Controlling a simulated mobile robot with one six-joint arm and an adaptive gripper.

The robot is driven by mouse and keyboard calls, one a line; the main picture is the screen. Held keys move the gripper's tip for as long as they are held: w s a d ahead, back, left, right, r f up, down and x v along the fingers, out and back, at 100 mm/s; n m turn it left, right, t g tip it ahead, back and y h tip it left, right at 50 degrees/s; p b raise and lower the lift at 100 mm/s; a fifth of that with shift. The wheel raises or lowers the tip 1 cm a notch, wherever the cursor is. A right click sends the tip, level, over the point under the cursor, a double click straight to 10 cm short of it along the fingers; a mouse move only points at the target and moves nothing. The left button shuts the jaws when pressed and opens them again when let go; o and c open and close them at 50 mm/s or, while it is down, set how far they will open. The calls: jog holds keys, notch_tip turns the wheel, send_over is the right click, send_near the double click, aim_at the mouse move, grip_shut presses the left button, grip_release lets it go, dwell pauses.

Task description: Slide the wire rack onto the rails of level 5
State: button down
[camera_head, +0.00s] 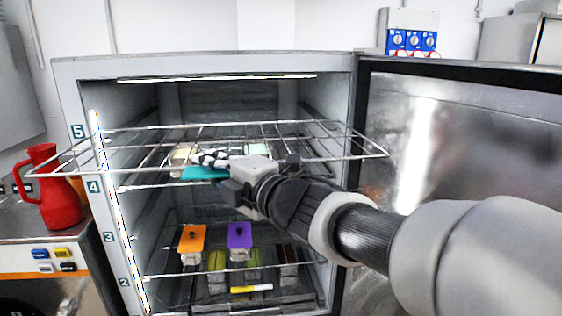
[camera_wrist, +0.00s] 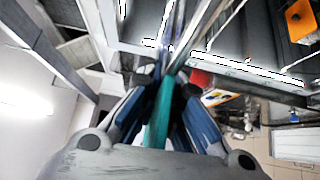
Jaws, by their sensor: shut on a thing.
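The wire rack (camera_head: 330,158) lies roughly flat at the height of the label 5 (camera_head: 77,131) on the freezer's left frame. Its rear part is inside the freezer cabinet (camera_head: 205,66), and its front sticks out of the opening toward me. I cannot tell whether its sides sit on the level 5 rails. My gripper (camera_head: 208,160) is shut at the front middle of the rack. In the wrist view, rack wires (camera_wrist: 178,50) run to between the closed fingers (camera_wrist: 160,98). A teal piece (camera_wrist: 158,118) also shows between them; the exact contact is hidden.
The freezer door (camera_head: 450,140) stands open on the right. Lower levels hold an orange-lidded box (camera_head: 192,237), a purple-lidded box (camera_head: 240,235) and other items. A red jug (camera_head: 50,190) stands on the counter at left, near the rack's left front corner in the picture.

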aim_at(216, 142)
jog(key=shift+w+r, duration=0.1)
jog(key=shift+f+b, duration=0.25)
jog(key=shift+b, duration=0.15)
jog(key=shift+w+r, duration=0.1)
dwell(0.6)
jog(key=shift+w+a+p, duration=0.1)
jog(key=shift+w+a, duration=0.15)
jog(key=shift+w, duration=0.7)
jog(key=shift+w+a+p, duration=0.1)
jog(key=shift+w+a, duration=0.1)
jog(key=shift+w, duration=0.7)
jog(key=shift+w+a+p, duration=0.1)
jog(key=shift+w+a, duration=0.15)
jog(key=shift+w, duration=0.7)
jog(key=shift+w+a+p, duration=0.2)
jog(key=shift+w, duration=0.6)
jog(key=shift+w+a+p, duration=0.15)
jog(key=shift+w+p, duration=0.05)
jog(key=shift+w, duration=0.55)
jog(key=shift+w+a+f+p, duration=0.15)
jog(key=shift+w+a+p, duration=0.05)
jog(key=shift+w, duration=0.5)
jog(key=shift+w+a+f+p, duration=0.1)
jog(key=shift+w+a+p, duration=0.1)
jog(key=shift+w, duration=0.5)
